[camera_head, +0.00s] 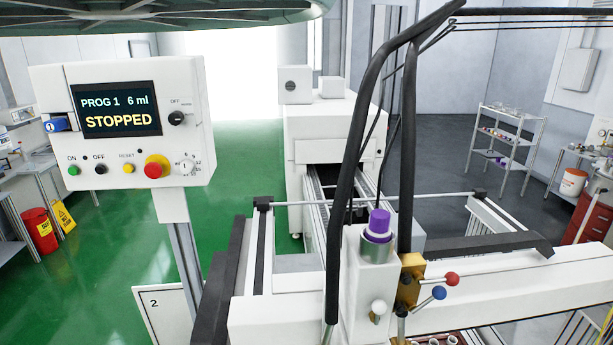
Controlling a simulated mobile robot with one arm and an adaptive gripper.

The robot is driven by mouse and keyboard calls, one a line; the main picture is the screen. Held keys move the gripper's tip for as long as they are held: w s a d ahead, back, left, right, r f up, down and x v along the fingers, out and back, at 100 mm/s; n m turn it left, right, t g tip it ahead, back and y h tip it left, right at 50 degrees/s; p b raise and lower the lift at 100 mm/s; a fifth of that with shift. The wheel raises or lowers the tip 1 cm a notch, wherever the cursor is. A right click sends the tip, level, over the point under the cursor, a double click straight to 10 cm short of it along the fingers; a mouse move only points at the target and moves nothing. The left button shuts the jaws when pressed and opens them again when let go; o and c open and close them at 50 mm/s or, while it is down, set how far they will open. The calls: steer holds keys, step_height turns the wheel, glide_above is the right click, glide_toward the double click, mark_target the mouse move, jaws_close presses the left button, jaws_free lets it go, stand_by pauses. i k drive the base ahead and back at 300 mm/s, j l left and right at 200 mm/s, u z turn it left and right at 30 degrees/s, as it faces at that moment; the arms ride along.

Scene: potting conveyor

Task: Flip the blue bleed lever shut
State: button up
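The blue bleed lever (438,293) is a thin metal rod with a blue ball end. It sticks out to the right and slightly up from the brass valve block (411,268). A similar lever with a red ball (452,279) sticks out just above it, nearly level. The two balls are close together but apart. I cannot tell from this view whether the blue lever's position is open or shut. My gripper is not in view.
The white dispensing head (362,270) beside the valve carries a purple cap (379,220) and a white knob (379,307). The control panel screen (116,109) reads STOPPED. Small pots (440,340) show below.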

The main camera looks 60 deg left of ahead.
mark_target(439, 292)
steer(key=u, duration=0.8)
steer(key=k+l+u, duration=0.3)
steer(key=l, duration=0.25)
steer(key=k+l+u, duration=0.15)
steer(key=l+u, duration=0.15)
steer(key=l, duration=0.25)
steer(key=k+l+u, duration=0.65)
steer(key=l, duration=0.2)
